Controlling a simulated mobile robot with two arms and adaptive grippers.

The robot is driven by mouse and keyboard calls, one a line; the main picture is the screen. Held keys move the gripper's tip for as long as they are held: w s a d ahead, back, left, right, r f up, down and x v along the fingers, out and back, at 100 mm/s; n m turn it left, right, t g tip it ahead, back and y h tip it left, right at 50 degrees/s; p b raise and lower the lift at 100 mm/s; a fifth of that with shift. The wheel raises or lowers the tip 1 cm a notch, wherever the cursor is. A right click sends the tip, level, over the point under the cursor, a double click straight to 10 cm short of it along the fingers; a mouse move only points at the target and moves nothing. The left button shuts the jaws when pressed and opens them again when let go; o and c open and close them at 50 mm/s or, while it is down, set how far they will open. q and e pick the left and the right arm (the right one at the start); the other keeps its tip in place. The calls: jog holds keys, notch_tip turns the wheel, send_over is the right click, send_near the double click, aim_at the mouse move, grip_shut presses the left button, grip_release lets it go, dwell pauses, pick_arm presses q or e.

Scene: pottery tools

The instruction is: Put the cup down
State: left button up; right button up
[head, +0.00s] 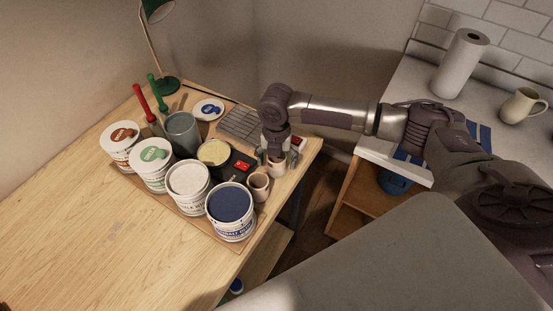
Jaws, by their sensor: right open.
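My right gripper (280,160) reaches in from the right and points down at the right end of the wooden table. Its jaws are open around or just beside a small clay-coloured cup (277,167). The cup appears upright on the table, partly hidden by the gripper; I cannot tell whether a finger touches it. A second, similar small cup (259,186) stands just in front and to the left. My left gripper is not in view.
Several glaze tubs, including one with dark blue glaze (230,208), stand left of the cups. A grey cylinder (182,133) and a grid rack (239,125) are behind. The table's left part is clear. A cream mug (521,105) and paper roll (460,65) stand on the right counter.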

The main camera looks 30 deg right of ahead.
jog(key=shift+r, duration=0.1)
notch_tip(320, 180, up, 12)
jog(key=b, duration=0.3)
dwell(0.7)
